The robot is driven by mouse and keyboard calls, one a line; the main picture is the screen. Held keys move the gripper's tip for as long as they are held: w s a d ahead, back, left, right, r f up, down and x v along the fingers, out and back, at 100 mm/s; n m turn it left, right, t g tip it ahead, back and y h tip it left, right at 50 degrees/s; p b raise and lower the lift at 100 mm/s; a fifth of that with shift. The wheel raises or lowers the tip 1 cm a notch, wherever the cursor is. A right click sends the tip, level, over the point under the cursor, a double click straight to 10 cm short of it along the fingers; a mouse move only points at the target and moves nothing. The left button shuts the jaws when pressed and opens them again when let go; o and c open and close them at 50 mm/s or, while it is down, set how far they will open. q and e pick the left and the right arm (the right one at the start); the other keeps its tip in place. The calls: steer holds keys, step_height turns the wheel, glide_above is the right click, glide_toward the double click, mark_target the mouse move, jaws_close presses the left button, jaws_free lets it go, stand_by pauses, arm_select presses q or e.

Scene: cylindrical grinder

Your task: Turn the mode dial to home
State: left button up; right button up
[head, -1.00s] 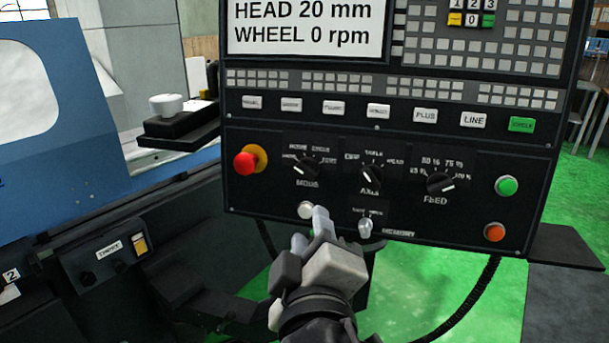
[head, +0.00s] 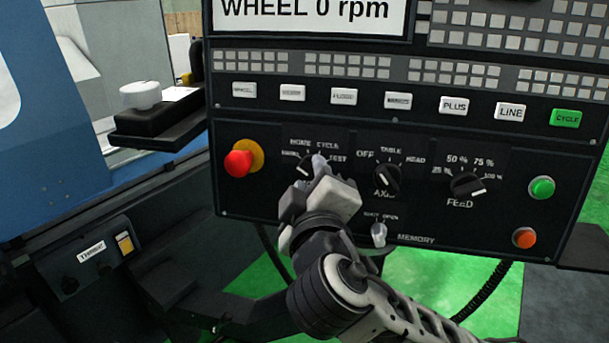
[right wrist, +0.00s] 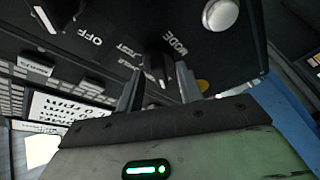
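The black mode dial (head: 304,168) sits at the left of the control panel's dial row, partly hidden behind my right gripper. Labels around it include HOME, CYCLE and TEST. A white mark shows at its lower left, but I cannot tell exactly which label it points to. My right gripper (head: 320,168) is in front of the dial. In the right wrist view the dial (right wrist: 157,68) lies between the two fingers of the open gripper (right wrist: 158,78), with a gap seen on either side. My left gripper is not in view.
The red emergency button (head: 238,163) is close to the left of the dial. The axis dial (head: 387,180) and feed dial (head: 467,186) are to the right. The memory key switch (head: 379,233) sits below the axis dial. Push buttons line the row above.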

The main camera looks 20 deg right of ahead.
steer(key=shift+s, duration=0.1)
steer(key=shift+c, duration=1.2)
jaws_close()
